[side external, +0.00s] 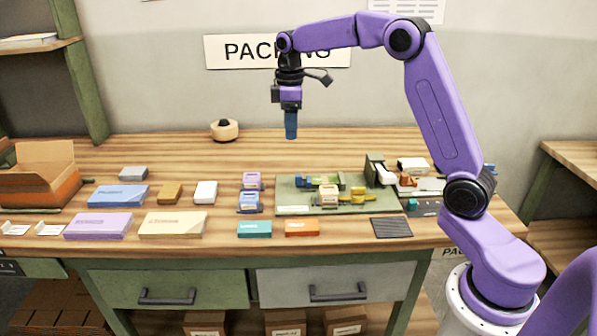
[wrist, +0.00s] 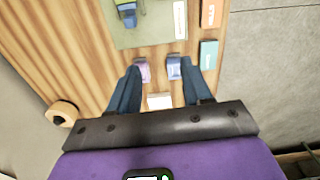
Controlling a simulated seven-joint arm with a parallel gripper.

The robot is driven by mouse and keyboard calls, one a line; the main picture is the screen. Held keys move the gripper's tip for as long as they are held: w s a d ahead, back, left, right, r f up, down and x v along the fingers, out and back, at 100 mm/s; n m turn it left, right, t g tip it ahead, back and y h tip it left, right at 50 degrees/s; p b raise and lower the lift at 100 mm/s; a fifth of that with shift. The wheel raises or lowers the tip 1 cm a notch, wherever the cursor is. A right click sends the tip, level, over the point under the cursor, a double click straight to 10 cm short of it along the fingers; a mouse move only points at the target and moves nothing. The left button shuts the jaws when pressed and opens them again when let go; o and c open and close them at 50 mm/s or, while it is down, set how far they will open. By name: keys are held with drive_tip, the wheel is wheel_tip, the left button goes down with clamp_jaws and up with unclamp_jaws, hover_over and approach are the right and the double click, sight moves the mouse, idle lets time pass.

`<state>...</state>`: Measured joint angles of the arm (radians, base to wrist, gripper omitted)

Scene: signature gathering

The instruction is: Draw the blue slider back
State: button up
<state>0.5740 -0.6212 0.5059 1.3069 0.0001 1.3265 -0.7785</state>
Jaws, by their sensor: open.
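A green board (side external: 292,209) lies on the table right of centre, carrying small blue, green and yellow parts. A blue part (side external: 312,181) sits near its back edge, partly hidden by neighbouring parts; I cannot tell for sure that it is the slider. A blue part on the board also shows at the top of the wrist view (wrist: 128,14). My gripper (side external: 291,137) hangs pointing down, high above the back of the table and clear of everything. In the wrist view its two blue fingers (wrist: 160,66) are apart with nothing held.
A purple device (side external: 252,181) and a blue device (side external: 249,202) stand left of the board. Teal (side external: 254,229) and orange (side external: 302,228) boxes lie in front. A round wooden object (side external: 225,130) stands at the back. The air around my gripper is free.

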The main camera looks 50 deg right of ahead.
hover_over(298, 175)
wheel_tip(298, 175, down, 18)
drive_tip(key=shift+d+r, duration=0.1)
idle(0.5)
drive_tip(key=shift+c, duration=0.3)
clamp_jaws()
drive_tip(key=shift+w, duration=0.1)
